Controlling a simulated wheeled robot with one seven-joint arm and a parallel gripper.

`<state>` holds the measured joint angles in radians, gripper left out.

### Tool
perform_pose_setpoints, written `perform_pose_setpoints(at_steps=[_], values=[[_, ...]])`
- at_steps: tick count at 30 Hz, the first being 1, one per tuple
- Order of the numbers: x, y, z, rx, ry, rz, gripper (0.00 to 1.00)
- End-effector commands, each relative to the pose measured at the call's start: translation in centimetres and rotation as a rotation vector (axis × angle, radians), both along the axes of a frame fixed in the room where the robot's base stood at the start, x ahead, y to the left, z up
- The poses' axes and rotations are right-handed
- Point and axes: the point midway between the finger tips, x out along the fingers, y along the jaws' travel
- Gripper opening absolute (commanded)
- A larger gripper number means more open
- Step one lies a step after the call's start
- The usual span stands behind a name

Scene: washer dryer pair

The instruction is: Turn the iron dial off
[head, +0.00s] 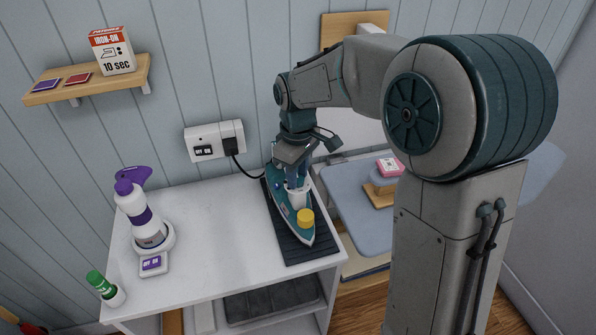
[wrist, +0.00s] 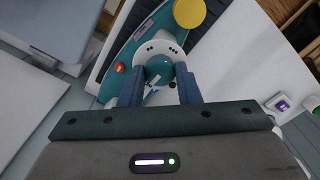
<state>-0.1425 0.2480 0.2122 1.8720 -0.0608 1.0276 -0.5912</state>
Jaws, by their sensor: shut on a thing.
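The teal and white iron (head: 303,236) lies on a dark ribbed mat (head: 316,252) on the white cabinet top. In the head view my gripper (head: 296,186) hides the dial.
A wall outlet (head: 205,142) with a plug and cord is behind the iron. A spray bottle (head: 146,222), a small switch box (head: 153,263) and a green-capped bottle (head: 105,289) stand at left. A blue-grey board (head: 350,215) is at right. The cabinet top's middle is clear.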

Motion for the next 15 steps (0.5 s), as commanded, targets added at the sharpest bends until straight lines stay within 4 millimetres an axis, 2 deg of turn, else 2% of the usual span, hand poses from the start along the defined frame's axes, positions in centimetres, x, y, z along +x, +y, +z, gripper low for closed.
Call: perform_pose_setpoints(at_steps=[15], values=[[0.02,0.01,0.07,0.000,-0.001,0.111,0.07]])
